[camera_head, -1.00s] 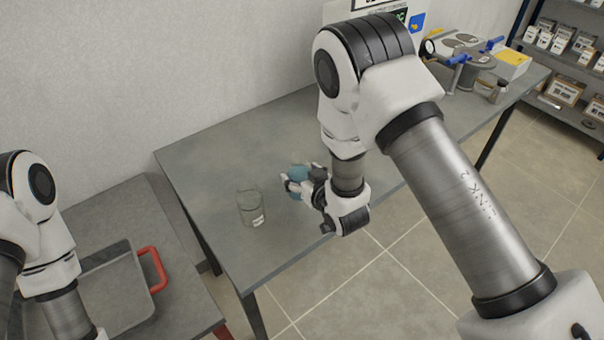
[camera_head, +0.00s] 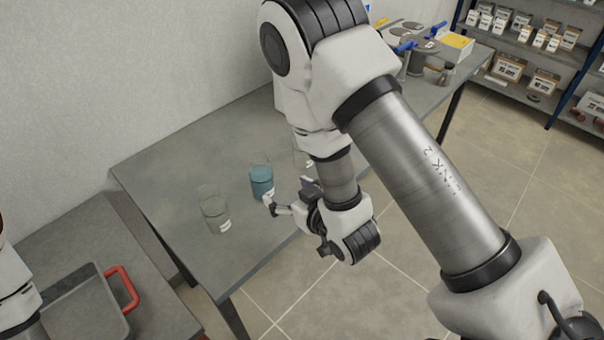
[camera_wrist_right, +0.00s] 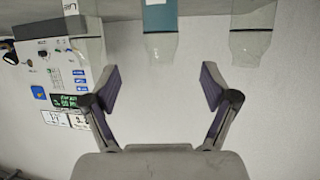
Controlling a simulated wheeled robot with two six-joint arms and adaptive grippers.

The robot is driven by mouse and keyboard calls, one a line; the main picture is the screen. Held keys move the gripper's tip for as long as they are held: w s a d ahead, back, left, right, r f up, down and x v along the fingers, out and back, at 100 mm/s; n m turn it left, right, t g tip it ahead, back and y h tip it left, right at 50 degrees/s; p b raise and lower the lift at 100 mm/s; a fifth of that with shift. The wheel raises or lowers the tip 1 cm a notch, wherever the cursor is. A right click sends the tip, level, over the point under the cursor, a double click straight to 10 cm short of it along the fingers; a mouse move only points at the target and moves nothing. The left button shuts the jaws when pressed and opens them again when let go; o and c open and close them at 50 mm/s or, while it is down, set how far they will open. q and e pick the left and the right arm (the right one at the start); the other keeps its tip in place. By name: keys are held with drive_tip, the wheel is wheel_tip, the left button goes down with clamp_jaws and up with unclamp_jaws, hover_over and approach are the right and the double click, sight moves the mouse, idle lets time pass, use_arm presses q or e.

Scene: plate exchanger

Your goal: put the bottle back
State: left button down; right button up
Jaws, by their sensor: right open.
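A clear bottle with blue liquid (camera_head: 262,183) stands upright on the grey table, between two clear empty vessels. The nearer empty vessel (camera_head: 214,212) is to its left, the other (camera_head: 303,157) to its right, partly behind my arm. My right gripper (camera_head: 287,196) is open and empty, just in front and to the right of the blue bottle. In the right wrist view the open fingers (camera_wrist_right: 162,82) have clear space between them, and the blue bottle (camera_wrist_right: 160,18) shows beyond them, apart from both. My left gripper is out of view.
A tray with a red handle (camera_head: 122,288) lies on the lower bench at left. Equipment with blue handles (camera_head: 418,48) and a yellow box (camera_head: 455,46) stand at the table's far end. A control panel (camera_wrist_right: 60,82) shows in the right wrist view. Shelves (camera_head: 540,60) stand at right.

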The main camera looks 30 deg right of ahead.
drive_tip(key=s+d+f+m+g+h, duration=0.1)
drive_tip(key=s+d+f+g, duration=0.1)
drive_tip(key=s+f+g, duration=0.45)
drive_tip(key=s+d+f+g+h, duration=0.15)
drive_tip(key=s+f, duration=0.25)
drive_tip(key=f, duration=0.5)
drive_tip(key=s+d+f+m+g, duration=0.1)
drive_tip(key=s+f+g, duration=0.4)
drive_tip(key=s, duration=0.8)
drive_tip(key=shift+s+d+f, duration=0.3)
drive_tip(key=shift+d+f, duration=0.25)
drive_tip(key=shift+f, duration=0.4)
